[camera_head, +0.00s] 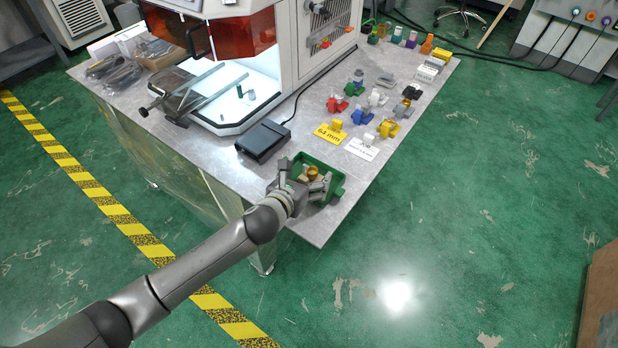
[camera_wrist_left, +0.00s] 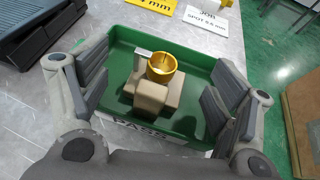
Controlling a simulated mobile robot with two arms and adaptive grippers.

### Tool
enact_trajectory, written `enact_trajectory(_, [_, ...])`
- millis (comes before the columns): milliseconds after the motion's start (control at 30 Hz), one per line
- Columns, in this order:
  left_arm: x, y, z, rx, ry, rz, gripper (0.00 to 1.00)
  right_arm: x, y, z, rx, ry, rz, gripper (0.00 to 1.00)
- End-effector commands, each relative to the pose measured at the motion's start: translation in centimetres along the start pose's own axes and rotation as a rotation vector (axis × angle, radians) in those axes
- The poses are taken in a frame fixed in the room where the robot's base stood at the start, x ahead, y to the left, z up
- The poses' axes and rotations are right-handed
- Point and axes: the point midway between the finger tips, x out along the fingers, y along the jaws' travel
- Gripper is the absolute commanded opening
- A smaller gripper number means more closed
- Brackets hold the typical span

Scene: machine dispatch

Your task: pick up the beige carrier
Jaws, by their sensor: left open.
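The beige carrier (camera_wrist_left: 152,98) stands in a green tray (camera_wrist_left: 205,66) and bears a gold ring-shaped part (camera_wrist_left: 162,66) on top. In the head view the tray (camera_head: 334,189) is at the near corner of the table, and my left gripper partly hides the carrier. My left gripper (camera_head: 313,186) is open over the tray. In the left wrist view its two fingers (camera_wrist_left: 155,92) stand on either side of the carrier, with gaps on both sides. The near wall of the tray carries a label reading PASS. My right gripper is not in view.
A black box (camera_head: 263,140) with a cable lies near the tray. A yellow 64 mm sign (camera_head: 329,134) and a white sign (camera_head: 361,149) lie beyond it. Several coloured carriers stand farther back. A machine with a bright chamber (camera_head: 243,103) is at the left.

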Motion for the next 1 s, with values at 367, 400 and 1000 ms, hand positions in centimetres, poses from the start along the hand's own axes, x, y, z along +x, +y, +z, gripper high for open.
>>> enact_trajectory(367, [3.1,-0.3,0.0,0.001,0.000,-0.001,0.82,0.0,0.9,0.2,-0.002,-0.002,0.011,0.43])
enact_trajectory(400, [3.1,-0.3,0.0,0.001,0.000,-0.001,0.82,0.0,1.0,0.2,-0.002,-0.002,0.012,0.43])
enact_trajectory(1000, [3.0,-0.3,-0.1,0.000,0.001,-0.001,0.27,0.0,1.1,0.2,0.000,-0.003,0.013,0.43])
